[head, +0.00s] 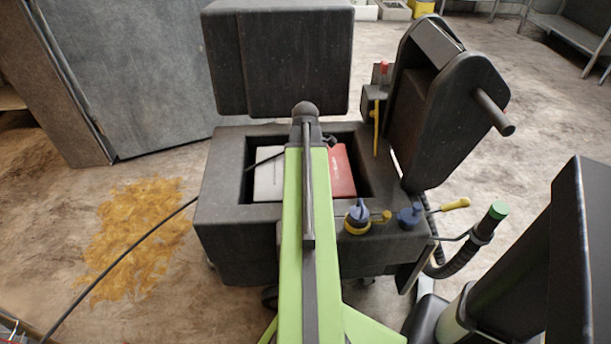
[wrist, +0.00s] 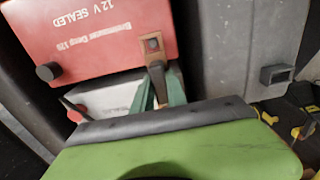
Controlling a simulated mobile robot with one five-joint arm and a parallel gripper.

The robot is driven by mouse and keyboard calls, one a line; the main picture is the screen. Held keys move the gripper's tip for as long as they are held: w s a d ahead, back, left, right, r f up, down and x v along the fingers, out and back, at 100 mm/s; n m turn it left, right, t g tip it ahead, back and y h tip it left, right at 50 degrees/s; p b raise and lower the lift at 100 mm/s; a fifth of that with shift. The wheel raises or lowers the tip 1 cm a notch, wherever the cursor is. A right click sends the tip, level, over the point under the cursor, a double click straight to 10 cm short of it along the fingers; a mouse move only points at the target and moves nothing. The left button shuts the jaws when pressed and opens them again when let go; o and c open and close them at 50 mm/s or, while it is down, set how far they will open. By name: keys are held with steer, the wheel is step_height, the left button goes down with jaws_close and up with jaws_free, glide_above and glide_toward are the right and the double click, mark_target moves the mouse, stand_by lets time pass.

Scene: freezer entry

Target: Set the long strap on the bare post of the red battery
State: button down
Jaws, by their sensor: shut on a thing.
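The red battery (head: 342,172) sits in the well of a dark cart, beside a white battery (head: 268,180). In the wrist view the red battery (wrist: 95,38) fills the top left, with upside-down lettering and a black round terminal (wrist: 48,71) near its left corner. My gripper (wrist: 158,92) has teal fingers shut on a brown strap (wrist: 157,76). The strap's other end is hidden. My arm hides the gripper in the head view.
The white battery (wrist: 105,98) has a red-capped terminal (wrist: 72,113). Blue and yellow caps (head: 357,218) stand on the cart's rim (head: 225,195). A tall dark housing (head: 440,100) rises at right, and a dark block (head: 278,60) stands behind. A black cable (head: 130,255) crosses the floor.

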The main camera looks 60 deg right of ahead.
steer(key=shift+f+b, duration=1.4)
steer(key=shift+b, duration=0.05)
steer(key=c, duration=1.3)
jaws_free()
steer(key=shift+o, duration=0.2)
steer(key=shift+r, duration=0.1)
step_height(320, 180, up, 17)
steer(key=p, duration=1.7)
steer(key=shift+r, duration=0.15)
steer(key=shift+w, duration=0.1)
